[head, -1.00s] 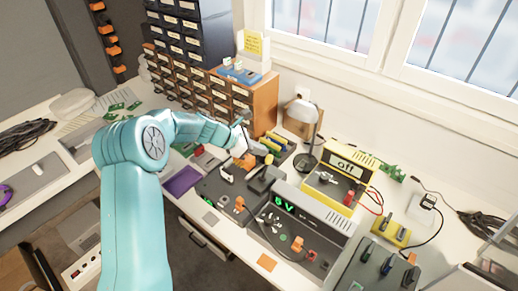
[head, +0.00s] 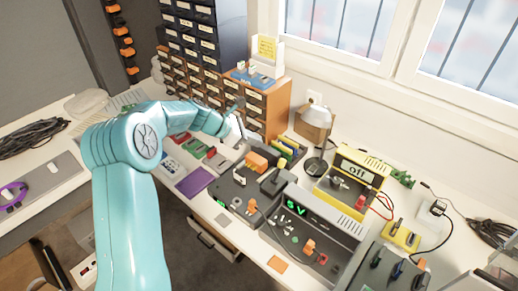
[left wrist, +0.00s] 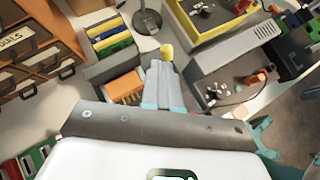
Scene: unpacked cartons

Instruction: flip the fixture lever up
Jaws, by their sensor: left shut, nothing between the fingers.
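The fixture appears to be the dark grey plate (head: 222,190) on the bench, with an orange block (head: 257,161) and a dark block on it. The orange block also shows in the left wrist view (left wrist: 125,88). A yellow knob (left wrist: 167,50), perhaps the lever's tip, shows just past my left fingertips in the left wrist view. I cannot tell whether they touch it. The lever's shaft and its angle are not clear. My left gripper (head: 242,130) is shut and empty, above the far side of the plate; it also shows in the left wrist view (left wrist: 159,85). My right gripper is out of view.
A wooden drawer cabinet (head: 268,105) stands close behind my left gripper. A purple pad (head: 194,182) lies left of the plate.

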